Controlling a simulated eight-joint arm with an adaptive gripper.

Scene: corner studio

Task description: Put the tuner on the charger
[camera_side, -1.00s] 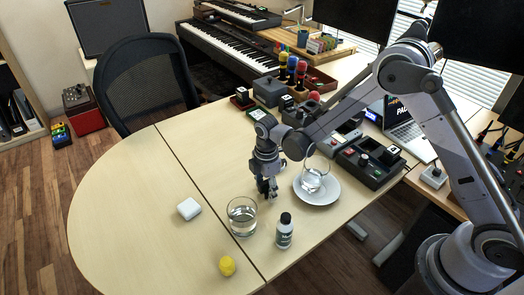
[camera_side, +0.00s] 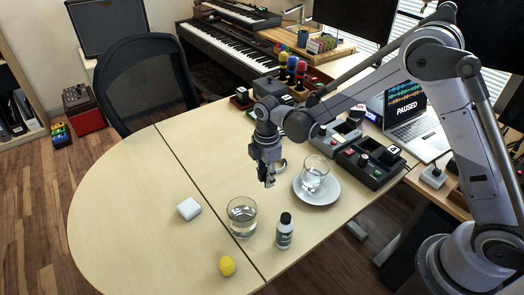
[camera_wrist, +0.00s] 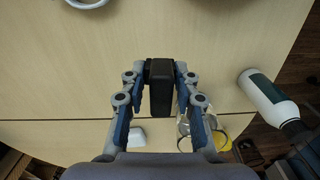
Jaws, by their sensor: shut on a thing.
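My gripper (camera_side: 267,180) hangs above the light wood table, left of the saucer and beyond the glass of water. In the wrist view my gripper (camera_wrist: 160,85) is shut on a small black block, which I take to be the tuner (camera_wrist: 160,92); it also shows small and dark in the side view. The block is held upright between both fingers, clear of the table. No charger is plainly marked. Dark docks with compartments (camera_side: 366,167) stand to the right, behind the saucer; I cannot tell whether one of them is the charger.
A glass of water (camera_side: 242,218), a bottle (camera_side: 284,232), a yellow lemon (camera_side: 227,266) and a white block (camera_side: 188,208) stand at the front. A saucer (camera_side: 327,200) bears another glass (camera_side: 313,176). A laptop (camera_side: 418,130) is at the back right. The table's left is clear.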

